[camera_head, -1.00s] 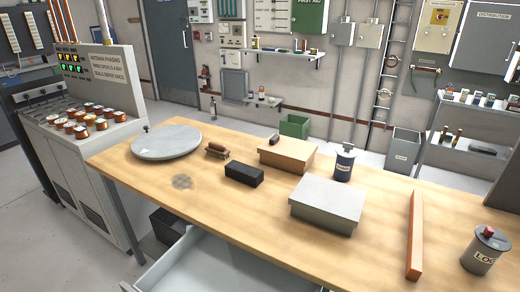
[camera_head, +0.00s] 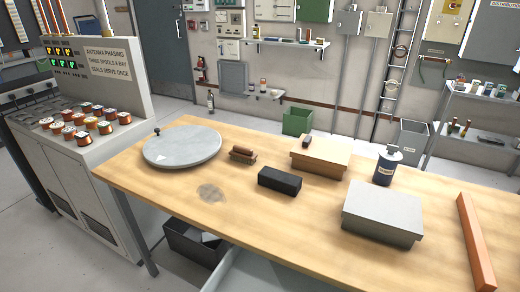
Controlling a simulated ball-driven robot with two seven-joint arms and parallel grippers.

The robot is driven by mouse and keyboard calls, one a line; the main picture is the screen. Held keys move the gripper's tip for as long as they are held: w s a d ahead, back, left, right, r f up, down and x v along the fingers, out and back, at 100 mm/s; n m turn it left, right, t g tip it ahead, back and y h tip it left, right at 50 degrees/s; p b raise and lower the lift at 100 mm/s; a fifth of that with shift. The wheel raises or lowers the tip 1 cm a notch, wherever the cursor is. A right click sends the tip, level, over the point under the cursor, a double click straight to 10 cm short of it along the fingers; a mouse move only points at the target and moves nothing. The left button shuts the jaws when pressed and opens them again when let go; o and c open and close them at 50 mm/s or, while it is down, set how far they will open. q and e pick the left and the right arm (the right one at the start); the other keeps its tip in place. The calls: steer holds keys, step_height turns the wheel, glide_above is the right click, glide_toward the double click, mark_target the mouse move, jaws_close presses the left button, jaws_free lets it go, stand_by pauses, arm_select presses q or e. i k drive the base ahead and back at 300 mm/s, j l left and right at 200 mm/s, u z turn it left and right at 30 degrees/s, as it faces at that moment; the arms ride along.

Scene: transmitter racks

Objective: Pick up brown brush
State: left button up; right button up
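A small brown brush (camera_head: 243,155) lies on the wooden table (camera_head: 180,206). It has a rounded brown back over a paler lower part and sits just right of a grey round disc (camera_head: 182,147). A black block (camera_head: 279,181) lies in front of it and to its right, apart from it. Neither of my grippers is in view.
A tan box (camera_head: 320,160) with a small dark item on top, a dark blue can (camera_head: 387,167), a grey lidded box (camera_head: 382,214) and an orange-brown bar (camera_head: 476,243) stand further right. A grey smudge (camera_head: 211,192) marks otherwise clear tabletop in front.

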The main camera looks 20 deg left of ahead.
mark_target(244, 155)
steer(key=j+z, duration=0.15)
steer(key=j, duration=0.65)
steer(key=j+z, duration=0.1)
steer(key=j, duration=0.65)
steer(key=j+z, duration=0.15)
steer(key=j, duration=0.65)
steer(key=k+j+z, duration=0.15)
steer(key=j, duration=0.6)
